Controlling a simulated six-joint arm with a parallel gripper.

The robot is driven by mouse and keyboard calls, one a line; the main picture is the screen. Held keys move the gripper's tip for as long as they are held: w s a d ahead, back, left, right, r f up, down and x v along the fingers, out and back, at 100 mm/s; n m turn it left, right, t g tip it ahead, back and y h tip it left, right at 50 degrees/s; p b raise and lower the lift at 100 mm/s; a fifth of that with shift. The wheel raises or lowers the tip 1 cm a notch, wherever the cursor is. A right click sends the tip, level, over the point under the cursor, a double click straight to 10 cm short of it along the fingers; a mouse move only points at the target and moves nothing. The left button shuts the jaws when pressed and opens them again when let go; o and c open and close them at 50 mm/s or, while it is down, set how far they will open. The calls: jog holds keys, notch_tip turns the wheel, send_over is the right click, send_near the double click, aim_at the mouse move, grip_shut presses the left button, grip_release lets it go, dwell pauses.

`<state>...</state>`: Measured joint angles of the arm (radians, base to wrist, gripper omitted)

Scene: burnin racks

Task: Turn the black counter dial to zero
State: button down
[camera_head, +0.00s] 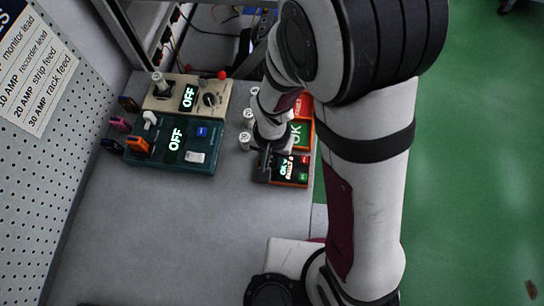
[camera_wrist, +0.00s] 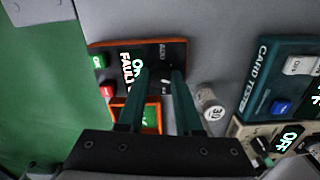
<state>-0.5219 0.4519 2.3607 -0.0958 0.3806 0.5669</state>
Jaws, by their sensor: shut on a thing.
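The counter unit (camera_wrist: 110,46) is a black-faced box with an orange rim, a lit display reading OK and FAULT, a green button and a red button. It also shows in the head view (camera_head: 290,169), partly covered by my gripper. My gripper (camera_wrist: 163,72) points down at the label end of this face, with its two dark fingers close together. It is shut on the black counter dial, which is dark and mostly hidden between the fingertips. The dial's pointer and setting cannot be read. In the head view my gripper (camera_head: 267,164) hides the dial.
A red-orange panel (camera_head: 303,108) with FAULT and OK lights adjoins the unit. White numbered cylinders (camera_head: 244,140) stand just left of my wrist. A teal card tester (camera_head: 174,147) and a beige box (camera_head: 160,104), both reading OFF, stand further left. The front bench is clear.

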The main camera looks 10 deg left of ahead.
aim_at(272, 163)
jog(key=shift+m, duration=0.6)
jog(key=c, duration=0.6)
grip_release()
jog(key=shift+r, duration=0.1)
notch_tip(272, 163, up, 16)
jog(key=shift+f, duration=0.2)
